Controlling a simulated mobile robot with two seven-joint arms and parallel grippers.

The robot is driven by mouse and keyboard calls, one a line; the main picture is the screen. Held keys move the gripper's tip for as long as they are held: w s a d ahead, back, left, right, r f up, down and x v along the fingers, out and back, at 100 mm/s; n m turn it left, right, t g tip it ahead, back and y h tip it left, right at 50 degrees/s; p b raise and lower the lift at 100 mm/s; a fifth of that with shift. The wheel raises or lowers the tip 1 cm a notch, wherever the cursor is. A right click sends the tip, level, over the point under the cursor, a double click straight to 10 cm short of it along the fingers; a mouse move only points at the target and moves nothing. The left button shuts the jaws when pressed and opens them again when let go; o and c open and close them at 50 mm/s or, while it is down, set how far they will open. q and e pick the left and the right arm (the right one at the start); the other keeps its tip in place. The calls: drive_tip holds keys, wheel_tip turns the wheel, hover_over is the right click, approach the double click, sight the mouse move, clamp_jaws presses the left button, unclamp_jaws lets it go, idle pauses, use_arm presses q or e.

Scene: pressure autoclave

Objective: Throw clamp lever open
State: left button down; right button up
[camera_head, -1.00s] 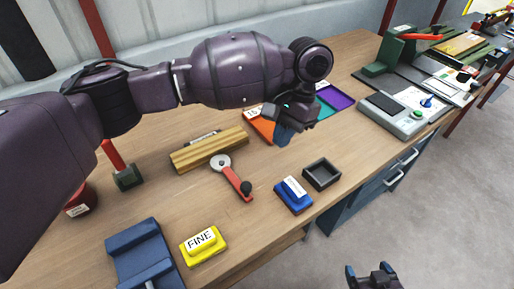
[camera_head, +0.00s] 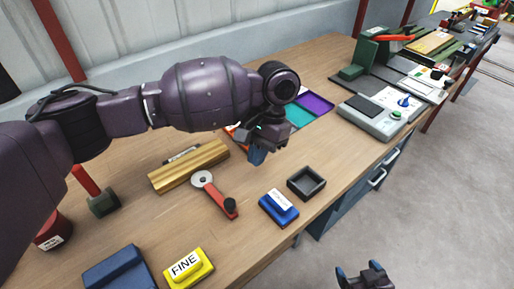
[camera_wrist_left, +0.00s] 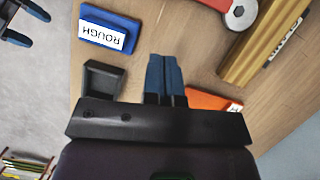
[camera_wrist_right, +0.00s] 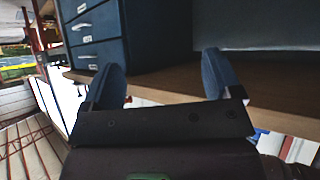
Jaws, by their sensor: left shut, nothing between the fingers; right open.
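My right gripper (camera_head: 360,268) is open and empty in front of the bench. Its fingers (camera_wrist_right: 165,75) are spread.
A blue ROUGH block (camera_head: 279,208), a dark open box (camera_head: 306,182) and a yellow FINE block (camera_head: 186,267) stand near the lever along the front. Colored trays (camera_head: 316,103) lie behind my left gripper. Bare bench surrounds the lever's knob.

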use_arm(q)
drive_tip(key=x, duration=0.6)
drive_tip(key=shift+a+f+b, duration=0.1)
drive_tip(key=shift+f+b, duration=0.1)
drive_tip(key=shift+b, duration=0.1)
drive_tip(key=shift+s+a+r, duration=0.2)
drive_tip(key=shift+s+a, duration=0.85)
drive_tip(key=shift+a, duration=0.05)
drive_tip(key=shift+s+a+f, duration=0.1)
drive_tip(key=shift+s+a, duration=0.2)
drive_tip(key=shift+s, duration=0.05)
use_arm(e)
drive_tip(key=shift+w+r, duration=0.1)
drive_tip(key=shift+w, duration=0.1)
use_arm(q)
drive_tip(key=shift+p, duration=0.4)
use_arm(e)
drive_tip(key=shift+r, duration=0.15)
